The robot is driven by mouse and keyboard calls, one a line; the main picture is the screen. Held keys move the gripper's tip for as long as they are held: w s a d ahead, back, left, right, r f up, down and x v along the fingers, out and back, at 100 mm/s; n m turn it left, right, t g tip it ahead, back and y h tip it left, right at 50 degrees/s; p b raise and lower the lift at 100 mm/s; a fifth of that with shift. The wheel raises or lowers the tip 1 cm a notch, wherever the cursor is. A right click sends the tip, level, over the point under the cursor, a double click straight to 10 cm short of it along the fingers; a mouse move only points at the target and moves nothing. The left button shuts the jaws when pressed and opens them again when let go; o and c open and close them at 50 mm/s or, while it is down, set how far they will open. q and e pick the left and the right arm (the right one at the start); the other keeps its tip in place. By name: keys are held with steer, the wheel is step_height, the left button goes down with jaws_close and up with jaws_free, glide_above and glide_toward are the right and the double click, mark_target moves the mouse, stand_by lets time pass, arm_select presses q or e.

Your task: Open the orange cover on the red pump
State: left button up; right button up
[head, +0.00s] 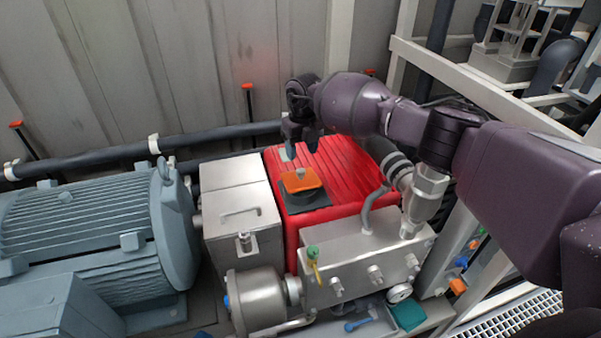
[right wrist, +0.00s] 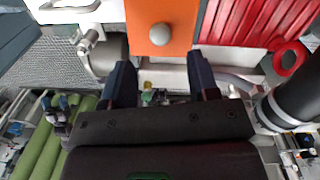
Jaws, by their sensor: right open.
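The red pump (head: 330,172) stands in the middle of the head view, with a ribbed red top. The orange cover (head: 302,184) lies flat on a dark square base on that top, with a small pale knob in its middle. In the right wrist view the orange cover (right wrist: 162,14) is at the top centre, its round knob just beyond the fingers. My right gripper (head: 301,152) is open and empty above the pump's far left part, behind the cover in the head view. Its two dark fingers (right wrist: 160,78) point toward the cover and do not touch the knob. My left gripper is not in view.
A grey-blue motor (head: 90,230) and a steel box with a handle (head: 238,210) stand left of the pump. A steel block with fittings (head: 360,262) and a curved pipe are in front. A dark pipe (head: 220,133) runs along the back wall.

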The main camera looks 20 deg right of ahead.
mark_target(300, 170)
step_height(300, 170, down, 7)
steer(key=b, duration=0.3)
steer(key=shift+a+r, duration=0.1)
steer(key=shift+a, duration=0.05)
jaws_close()
